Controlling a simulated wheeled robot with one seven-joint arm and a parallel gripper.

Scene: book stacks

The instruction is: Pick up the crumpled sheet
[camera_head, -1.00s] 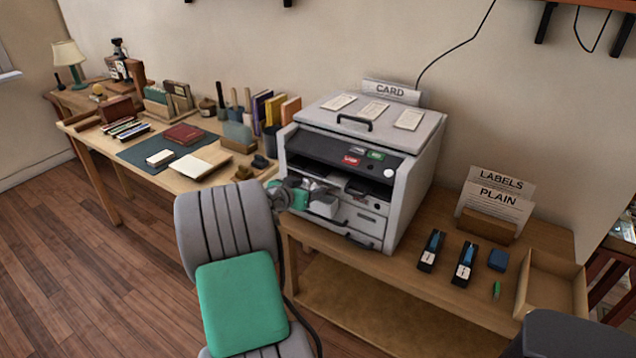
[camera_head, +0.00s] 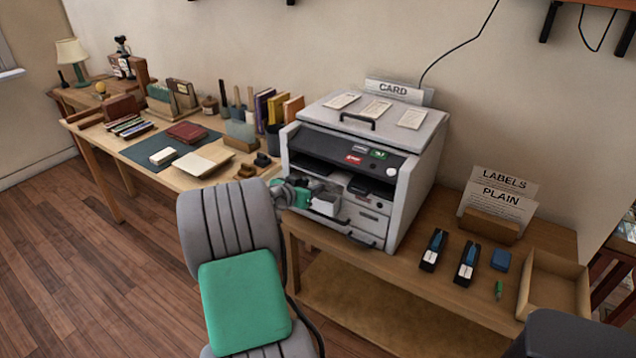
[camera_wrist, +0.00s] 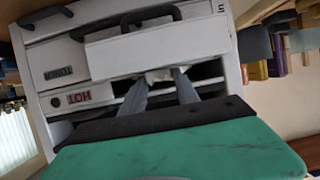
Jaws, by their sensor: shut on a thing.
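The crumpled sheet (camera_wrist: 158,76) is a small white, ragged piece in the wrist view, between my two grey fingertips. My gripper (camera_wrist: 160,80) is shut on it, at an opening in the front of the printer (camera_wrist: 210,45). Much of the sheet is hidden by the fingers and the printer's parts. In the head view my gripper (camera_head: 308,190) reaches the left side of the open printer front (camera_head: 420,185), and the sheet cannot be made out there.
Stacked trays and an open panel (camera_head: 325,205) surround the gripper closely. Staplers (camera_head: 433,250) and an open box (camera_head: 553,290) lie on the table to the right. A desk with books (camera_head: 190,130) stands at the left. Floor is clear at lower left.

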